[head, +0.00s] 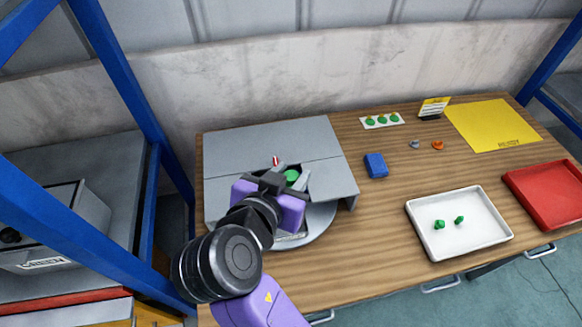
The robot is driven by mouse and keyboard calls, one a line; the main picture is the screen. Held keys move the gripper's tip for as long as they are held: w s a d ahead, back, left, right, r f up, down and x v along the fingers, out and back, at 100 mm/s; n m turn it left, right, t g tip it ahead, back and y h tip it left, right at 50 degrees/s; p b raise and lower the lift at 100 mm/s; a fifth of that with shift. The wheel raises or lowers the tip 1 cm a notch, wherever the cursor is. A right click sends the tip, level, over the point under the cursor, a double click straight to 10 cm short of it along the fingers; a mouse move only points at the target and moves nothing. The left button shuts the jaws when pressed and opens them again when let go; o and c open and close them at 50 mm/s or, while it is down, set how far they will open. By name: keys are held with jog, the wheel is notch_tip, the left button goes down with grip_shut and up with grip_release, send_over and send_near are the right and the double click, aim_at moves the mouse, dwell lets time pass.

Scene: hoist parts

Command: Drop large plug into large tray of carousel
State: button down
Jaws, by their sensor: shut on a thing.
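My gripper (290,178) reaches over the front of the grey cover. It is shut on a round green plug (292,176), which shows between the fingers. The carousel (322,222) is a grey disc whose curved front edge sticks out from under the cover. My arm and gripper hide most of the opening and the carousel's trays, so I cannot tell which tray lies below the plug, or how high the plug is above it.
The grey cover (240,155) stands at the table's left. A small red and white piece (276,161) shows beside the gripper. To the right are a blue block (376,165), a white tray (420,243) with two green parts, a red tray (540,205) and a yellow sheet (490,122).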

notch_tip(320, 180, down, 5)
jog(key=b, duration=0.3)
jog(key=shift+f+b, duration=0.15)
jog(key=shift+b, duration=0.25)
jog(key=c, duration=0.9)
grip_release()
jog(key=b+v, duration=0.1)
jog(key=v, duration=0.6)
jog(key=shift+s+r, duration=0.2)
jog(key=shift+s, duration=0.15)
jog(key=shift+a, duration=0.1)
